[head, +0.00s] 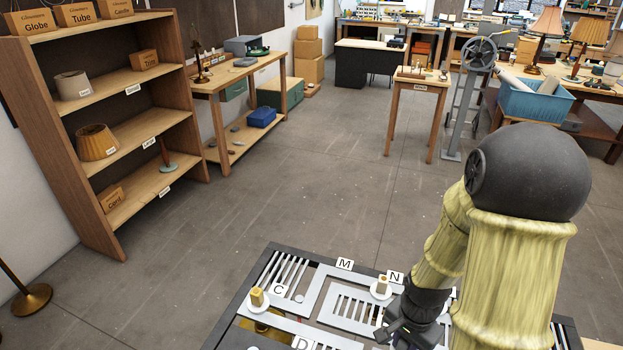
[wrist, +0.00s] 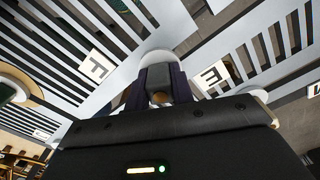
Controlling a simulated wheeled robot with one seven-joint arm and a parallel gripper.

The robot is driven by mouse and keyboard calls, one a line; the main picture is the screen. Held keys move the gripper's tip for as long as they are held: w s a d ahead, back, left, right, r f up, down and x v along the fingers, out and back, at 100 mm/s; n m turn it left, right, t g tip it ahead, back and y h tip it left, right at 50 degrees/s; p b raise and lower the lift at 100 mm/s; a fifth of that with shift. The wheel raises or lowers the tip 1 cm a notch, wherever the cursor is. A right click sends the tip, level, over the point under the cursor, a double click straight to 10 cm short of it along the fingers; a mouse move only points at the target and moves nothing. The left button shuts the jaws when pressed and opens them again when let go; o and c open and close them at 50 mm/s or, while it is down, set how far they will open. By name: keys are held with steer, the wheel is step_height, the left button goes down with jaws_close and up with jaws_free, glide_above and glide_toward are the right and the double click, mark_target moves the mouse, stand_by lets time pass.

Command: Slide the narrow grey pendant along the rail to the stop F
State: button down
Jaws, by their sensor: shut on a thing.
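My gripper (wrist: 160,95) is shut on a grey upright piece (wrist: 158,76), which I take to be part of the narrow grey pendant. A white disc (wrist: 166,57) shows just beyond it, against the slotted rail panel. In the wrist view the stop label F (wrist: 97,67) is to the left of the gripper, and the label E (wrist: 213,77) is to the right. In the head view my gripper (head: 402,334) is at the panel's near right part, and my arm hides the held piece and much of the panel. The pendant's full shape is hidden.
The pale slotted panel (head: 318,287) carries labels M (head: 345,264), N (head: 395,276) and C (head: 278,289). Shelves (head: 120,140) stand at the left; open floor lies beyond the panel.

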steer(key=shift+s+d+f, duration=0.1)
steer(key=shift+s+d, duration=0.05)
steer(key=shift+d, duration=0.05)
steer(key=s+d+p, duration=0.1)
steer(key=s+d, duration=0.1)
steer(key=d, duration=0.4)
stand_by(0.5)
steer(key=c, duration=1.1)
jaws_free()
steer(key=shift+w, duration=0.1)
steer(key=shift+w+r, duration=0.1)
steer(key=shift+r, duration=0.45)
step_height(320, 180, up, 16)
steer(key=shift+r, duration=0.25)
